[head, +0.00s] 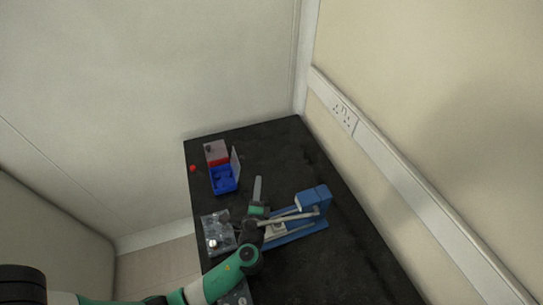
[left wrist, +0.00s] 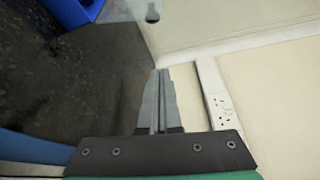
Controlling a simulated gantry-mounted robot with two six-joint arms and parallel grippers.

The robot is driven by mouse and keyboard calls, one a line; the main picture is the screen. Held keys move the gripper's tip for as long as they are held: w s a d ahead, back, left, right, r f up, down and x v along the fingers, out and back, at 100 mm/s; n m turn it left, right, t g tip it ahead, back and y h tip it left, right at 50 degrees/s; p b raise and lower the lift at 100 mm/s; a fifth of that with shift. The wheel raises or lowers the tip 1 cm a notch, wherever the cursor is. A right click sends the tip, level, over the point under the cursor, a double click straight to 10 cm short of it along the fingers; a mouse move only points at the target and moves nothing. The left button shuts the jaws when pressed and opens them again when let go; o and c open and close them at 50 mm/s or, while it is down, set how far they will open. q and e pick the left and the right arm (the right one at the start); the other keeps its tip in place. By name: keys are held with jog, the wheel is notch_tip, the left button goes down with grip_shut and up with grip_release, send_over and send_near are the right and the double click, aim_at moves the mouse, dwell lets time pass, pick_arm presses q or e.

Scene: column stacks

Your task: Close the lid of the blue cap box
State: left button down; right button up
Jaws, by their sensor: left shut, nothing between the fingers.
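The blue cap box (head: 223,185) stands on the black table with dark blue contents inside. Its clear lid (head: 235,162) stands up, open, along the box's right side. In the left wrist view, a blue edge of the box (left wrist: 88,12) shows at the top left, with the see-through lid (left wrist: 130,9) beside it. My left gripper (head: 258,179) is shut and empty, to the right of the box and apart from it. Its closed fingers also show in the left wrist view (left wrist: 160,74). My right gripper is in neither view.
A red box (head: 216,158) with a pale lid stands behind the blue box. A small red piece (head: 193,168) lies near the left edge. A clear tray (head: 217,240) and a blue press-like device (head: 313,199) stand nearer. The table's (head: 275,145) back right is clear.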

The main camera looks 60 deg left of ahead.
pick_arm(q)
jog(key=shift+a+f, duration=0.35)
jog(key=shift+a, duration=0.2)
jog(key=b+x, duration=0.2)
jog(key=x, duration=0.6)
jog(key=shift+w+a+f+b, duration=0.15)
jog(key=shift+a+b, duration=0.1)
jog(key=shift+b, duration=0.05)
jog(key=s+p, duration=0.1)
jog(key=s+a+r, duration=0.1)
jog(key=s, duration=0.1)
jog(key=shift+s+a+r+p, duration=0.1)
jog(key=shift+s+a+p, duration=0.1)
jog(key=shift+p, duration=0.15)
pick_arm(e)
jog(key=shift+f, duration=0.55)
pick_arm(q)
jog(key=shift+d, duration=0.1)
